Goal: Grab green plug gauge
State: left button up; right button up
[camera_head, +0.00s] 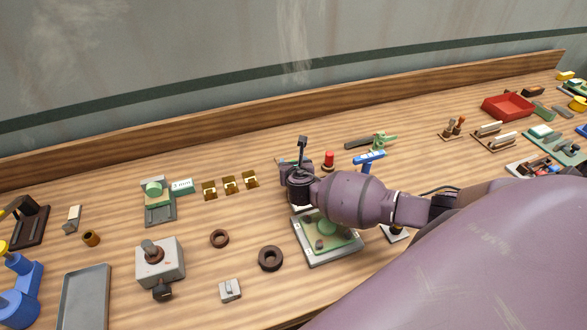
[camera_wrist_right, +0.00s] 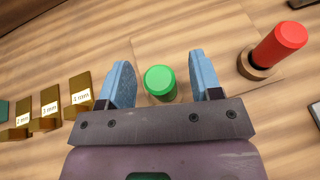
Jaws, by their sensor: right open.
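The green plug gauge (camera_wrist_right: 160,84) stands between the blue fingers of my right gripper (camera_wrist_right: 160,62) in the right wrist view, seen from above. A gap shows on each side, so the fingers are open around it and not visibly touching it. A red plug gauge (camera_wrist_right: 280,46) sits in a round brown collar to its right; it also shows in the head view (camera_head: 328,159). In the head view, my right gripper (camera_head: 286,164) is over the bench's middle, and its wrist hides the green gauge. My left gripper is not in view.
A board with a green part (camera_head: 318,246) lies under my right forearm. A grey block with a knob (camera_head: 173,267) and dark rings (camera_head: 270,258) lie nearer the front. A wooden ledge (camera_head: 190,128) runs behind.

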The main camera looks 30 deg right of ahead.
jog(key=c, duration=1)
